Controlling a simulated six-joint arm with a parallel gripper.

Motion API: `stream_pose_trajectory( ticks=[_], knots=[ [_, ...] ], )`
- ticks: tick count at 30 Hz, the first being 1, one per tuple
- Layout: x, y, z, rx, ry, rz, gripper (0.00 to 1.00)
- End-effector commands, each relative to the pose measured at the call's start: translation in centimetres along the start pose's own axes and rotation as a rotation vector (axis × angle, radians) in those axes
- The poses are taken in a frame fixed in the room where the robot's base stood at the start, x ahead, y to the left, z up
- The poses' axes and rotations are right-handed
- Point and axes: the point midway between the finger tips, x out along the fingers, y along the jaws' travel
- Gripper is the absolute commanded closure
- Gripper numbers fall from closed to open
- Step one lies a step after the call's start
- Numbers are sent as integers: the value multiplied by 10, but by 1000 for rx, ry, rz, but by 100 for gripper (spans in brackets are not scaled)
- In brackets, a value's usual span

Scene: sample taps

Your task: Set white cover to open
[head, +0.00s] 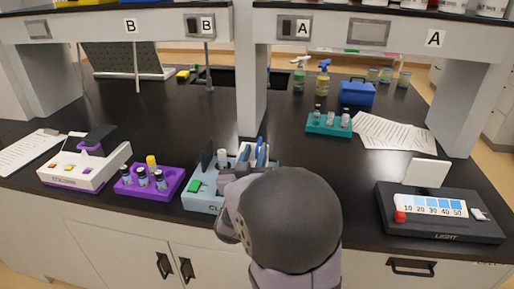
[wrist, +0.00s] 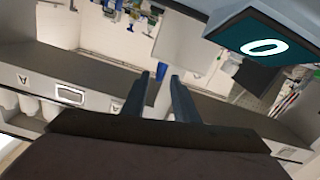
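A white upright panel (head: 427,172), which looks like the white cover, stands at the back of the black "LIGHT" device (head: 440,226) at the right. My gripper shows in the wrist view (wrist: 161,95) with its two dark fingers apart. A pale upright surface (wrist: 185,40) shows beyond the fingers; I cannot tell whether it is a cover or a shelf post. That blue device has a green button and a raised dark flap.
A purple rack (head: 150,190) with vials and a white device (head: 82,165) with a dark flap stand at the left. A teal rack (head: 328,129), papers (head: 395,131) and a blue box (head: 357,93) are farther back. Shelf posts (head: 250,80) rise from the bench.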

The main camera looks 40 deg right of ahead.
Motion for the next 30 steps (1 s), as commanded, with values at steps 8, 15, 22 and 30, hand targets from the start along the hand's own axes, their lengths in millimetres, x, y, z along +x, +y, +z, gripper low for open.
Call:
stream_pose_trajectory(
  ticks=[8, 15, 22, 30],
  knots=[
    [-25, 0, 0, 0, 1, -1, 74],
    [-27, 0, 0, -1, 0, 1, 74],
    [-26, 0, 0, 0, 0, 1, 74],
    [-32, -28, -20, -3, 36, -119, 74]
  ],
)
